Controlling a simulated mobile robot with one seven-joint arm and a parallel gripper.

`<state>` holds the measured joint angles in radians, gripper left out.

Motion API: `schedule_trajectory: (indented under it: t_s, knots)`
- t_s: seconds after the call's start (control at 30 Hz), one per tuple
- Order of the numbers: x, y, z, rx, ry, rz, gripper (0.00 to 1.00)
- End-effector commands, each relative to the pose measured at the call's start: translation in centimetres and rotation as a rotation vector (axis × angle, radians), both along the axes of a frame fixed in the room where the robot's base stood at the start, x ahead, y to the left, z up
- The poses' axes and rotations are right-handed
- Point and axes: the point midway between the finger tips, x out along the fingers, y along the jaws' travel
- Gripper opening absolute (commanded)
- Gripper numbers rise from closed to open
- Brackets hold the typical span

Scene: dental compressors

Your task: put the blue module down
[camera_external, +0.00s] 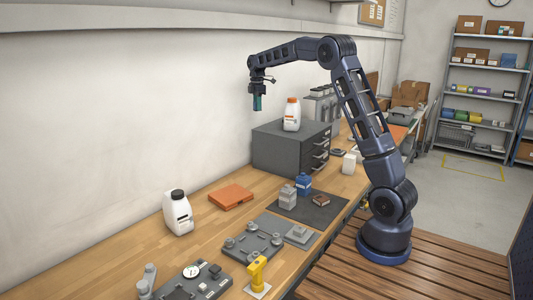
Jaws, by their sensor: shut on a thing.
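My gripper (257,95) is at the end of the raised arm, pointing down, high above the left side of the grey drawer cabinet. It is shut on a small teal-blue block (257,104), which looks to be the blue module. The block hangs upright in the air, clear of the cabinet (275,147) and the bench. The fingertips are too small to make out in detail. A separate blue container (304,183) stands on the dark mat (325,211) on the bench, away from my gripper.
A white bottle with an orange cap (291,116) stands on the cabinet, right of the held block. On the wooden bench are an orange case (231,197), a white jug (177,213), a grey plate with knobs (252,243) and a yellow part (256,272). Bare wood lies around the orange case.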

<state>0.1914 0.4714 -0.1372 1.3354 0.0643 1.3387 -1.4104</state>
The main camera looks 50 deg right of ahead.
Motion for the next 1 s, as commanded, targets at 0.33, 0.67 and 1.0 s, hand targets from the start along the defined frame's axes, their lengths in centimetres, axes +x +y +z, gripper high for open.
schedule_trajectory:
  t_s: [0.33, 0.67, 1.0]
  knots:
    - [1.3, 11.8, -10.0, 0.001, 0.005, -0.301, 0.04]
    - [0.0, 22.1, -20.0, -0.003, 0.005, -0.485, 0.04]
    - [1.8, 36.6, -22.4, -0.004, 0.005, -0.044, 0.04]
